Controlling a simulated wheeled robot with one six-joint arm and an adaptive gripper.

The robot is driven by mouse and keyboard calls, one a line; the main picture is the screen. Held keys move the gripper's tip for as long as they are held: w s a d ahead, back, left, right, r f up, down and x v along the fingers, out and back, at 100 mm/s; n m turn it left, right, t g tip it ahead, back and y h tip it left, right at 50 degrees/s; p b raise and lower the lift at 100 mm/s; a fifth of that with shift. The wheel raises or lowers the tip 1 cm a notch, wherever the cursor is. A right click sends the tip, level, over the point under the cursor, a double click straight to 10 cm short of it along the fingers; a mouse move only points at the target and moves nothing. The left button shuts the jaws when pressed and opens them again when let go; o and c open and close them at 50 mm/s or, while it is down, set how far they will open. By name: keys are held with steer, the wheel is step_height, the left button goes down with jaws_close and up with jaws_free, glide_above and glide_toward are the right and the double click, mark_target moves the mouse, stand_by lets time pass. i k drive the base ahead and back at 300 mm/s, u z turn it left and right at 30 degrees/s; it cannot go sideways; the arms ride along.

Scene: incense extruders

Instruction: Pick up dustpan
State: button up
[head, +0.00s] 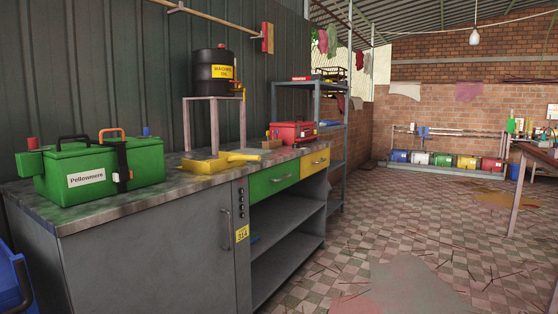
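A yellow dustpan (207,165) lies on the metal worktop (130,192) of the grey workbench in the head view. Its handle points to the right. It sits in front of a small metal stand (213,99) that holds a black machine oil drum (215,82). My gripper is not in view.
A green Pellowmere box (103,174) stands on the worktop at left, apart from the dustpan. A red toolbox (292,132) is at the worktop's far end. Blue crate (13,283) shows at the lower left edge. The tiled floor (400,240) right of the bench is mostly open.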

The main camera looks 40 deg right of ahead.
mark_target(226, 160)
steer(key=z, duration=0.6)
steer(key=i, duration=1.05)
steer(key=z, duration=0.25)
